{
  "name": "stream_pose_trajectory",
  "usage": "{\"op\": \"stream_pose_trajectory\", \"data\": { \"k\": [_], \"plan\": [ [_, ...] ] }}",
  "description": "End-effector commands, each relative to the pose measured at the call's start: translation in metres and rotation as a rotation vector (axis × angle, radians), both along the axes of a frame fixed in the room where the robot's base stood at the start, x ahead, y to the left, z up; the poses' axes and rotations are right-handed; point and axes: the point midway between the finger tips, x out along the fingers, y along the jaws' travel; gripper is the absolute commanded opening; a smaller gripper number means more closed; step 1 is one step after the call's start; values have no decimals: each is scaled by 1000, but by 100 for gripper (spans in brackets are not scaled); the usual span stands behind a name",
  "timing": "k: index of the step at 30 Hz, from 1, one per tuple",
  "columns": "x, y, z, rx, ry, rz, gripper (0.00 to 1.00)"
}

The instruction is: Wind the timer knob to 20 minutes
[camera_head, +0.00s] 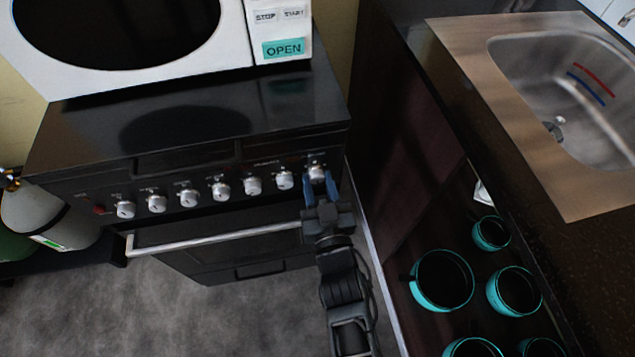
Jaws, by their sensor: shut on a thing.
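A row of several silver knobs runs along the front panel of the black stove (200,240). The rightmost knob (317,173) is at the right end of the panel, with small markings too fine to read. My gripper (319,185) reaches up to this knob from below, its two blue fingers on either side of it and shut on it. The fingers partly cover the knob, and its pointer setting cannot be read. The neighbouring knob (285,180) is just left of my gripper, apart from it.
The oven handle (215,241) juts out below the knobs, left of my arm. A white microwave (150,75) stands on the stove. At right are a counter with a sink (570,90) and several teal-rimmed pots (413,285). Gas cylinders (35,215) stand at left.

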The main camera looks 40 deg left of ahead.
Motion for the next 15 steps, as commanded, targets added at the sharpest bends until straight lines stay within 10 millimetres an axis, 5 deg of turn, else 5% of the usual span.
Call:
{"op": "stream_pose_trajectory", "data": {
  "k": [9, 10, 15],
  "plan": [
    [-4, 3, -1, -1, 0, 9, 5],
    [-4, 3, -1, -1, 0, 9, 36],
    [-3, 2, -1, -1, 0, 6, 52]
  ]
}}
